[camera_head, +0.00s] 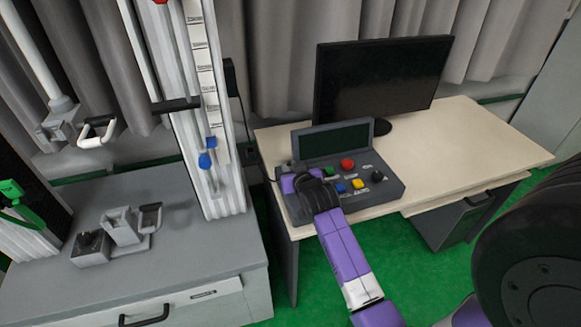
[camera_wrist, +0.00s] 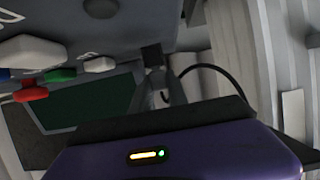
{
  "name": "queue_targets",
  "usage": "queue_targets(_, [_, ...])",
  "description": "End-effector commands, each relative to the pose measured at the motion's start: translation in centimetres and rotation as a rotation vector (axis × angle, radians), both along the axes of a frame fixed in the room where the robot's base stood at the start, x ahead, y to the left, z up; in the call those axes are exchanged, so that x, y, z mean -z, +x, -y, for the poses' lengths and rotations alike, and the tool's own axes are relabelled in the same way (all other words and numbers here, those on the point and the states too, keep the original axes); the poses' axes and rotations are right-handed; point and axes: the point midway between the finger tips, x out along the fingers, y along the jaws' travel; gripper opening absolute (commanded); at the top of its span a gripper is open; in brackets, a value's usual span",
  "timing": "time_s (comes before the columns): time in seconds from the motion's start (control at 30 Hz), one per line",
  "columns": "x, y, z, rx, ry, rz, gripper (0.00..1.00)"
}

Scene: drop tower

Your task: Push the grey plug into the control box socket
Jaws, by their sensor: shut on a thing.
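The dark grey control box (camera_head: 385,191) sits on the desk's left part, with a green screen and coloured buttons. In the wrist view the control box (camera_wrist: 140,35) fills the upper left. My purple gripper (camera_head: 292,184) is at the box's left side in the head view and hides that side. In the wrist view my gripper (camera_wrist: 160,80) is shut on the grey plug (camera_wrist: 154,78), largely hidden between the fingers. A dark block (camera_wrist: 151,55) shows at the fingertips, close to the box's side. The socket is not clearly visible, and I cannot tell whether the plug is in it.
A black cable (camera_wrist: 215,69) loops from the fingers to the right. A monitor (camera_head: 380,80) stands behind the box on the desk (camera_head: 480,140). The white drop tower (camera_head: 205,110) rises to the left over a grey cabinet (camera_head: 175,240). The desk's right half is clear.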

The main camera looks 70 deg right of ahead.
Motion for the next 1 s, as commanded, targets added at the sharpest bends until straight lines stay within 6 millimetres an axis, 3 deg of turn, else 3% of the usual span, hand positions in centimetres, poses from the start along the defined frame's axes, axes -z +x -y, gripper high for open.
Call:
queue_targets(0.57, [0.39,0.04,-0.02,-0.001,0.0,0.0,0.0])
queue_targets(0.6, [0.33,0.04,-0.02,-0.001,-0.001,0.001,0.27])
queue_targets(0.7, [0.32,0.03,-0.01,0.0,-0.001,0.001,0.45])
queue_targets(1.0, [0.3,-0.03,-0.07,0.0,-0.001,0.001,0.45])
